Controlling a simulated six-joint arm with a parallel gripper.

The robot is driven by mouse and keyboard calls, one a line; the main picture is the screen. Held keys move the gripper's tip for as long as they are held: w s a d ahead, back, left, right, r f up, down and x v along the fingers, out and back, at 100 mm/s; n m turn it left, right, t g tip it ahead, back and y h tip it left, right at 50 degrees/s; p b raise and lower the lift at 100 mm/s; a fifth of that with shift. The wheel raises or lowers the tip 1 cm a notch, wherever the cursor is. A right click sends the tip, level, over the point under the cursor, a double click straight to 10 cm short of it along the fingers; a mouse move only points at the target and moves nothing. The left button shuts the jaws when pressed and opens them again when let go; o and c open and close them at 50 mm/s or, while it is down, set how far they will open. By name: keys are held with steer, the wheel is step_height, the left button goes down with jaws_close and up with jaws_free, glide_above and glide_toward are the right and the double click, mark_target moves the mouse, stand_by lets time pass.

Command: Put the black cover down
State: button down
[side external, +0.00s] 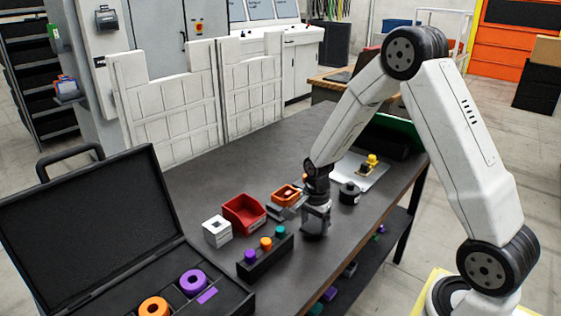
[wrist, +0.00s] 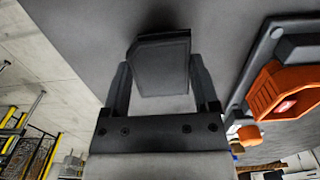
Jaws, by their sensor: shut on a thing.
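In the wrist view the black cover (wrist: 163,66) sits between the two fingers of my gripper (wrist: 163,85). The fingers are shut on its sides, and its far end points at the grey table top. In the side view my gripper (side external: 316,222) is low over the dark table, in front of the orange part. The cover is hard to make out there, hidden by the gripper. I cannot tell whether the cover touches the table.
An orange part on a grey fixture (side external: 288,198) is close behind my gripper. A red bin (side external: 244,214), a white box (side external: 217,231) and a black rack (side external: 265,258) with coloured pegs are to the left. A black round part (side external: 349,193) is to the right. An open black case (side external: 100,230) is at the front left.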

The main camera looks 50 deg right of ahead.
mark_target(314, 226)
steer(key=shift+f, duration=0.5)
steer(key=shift+f, duration=0.15)
jaws_free()
step_height(314, 226, up, 12)
steer(key=shift+r, duration=0.2)
stand_by(0.6)
stand_by(0.5)
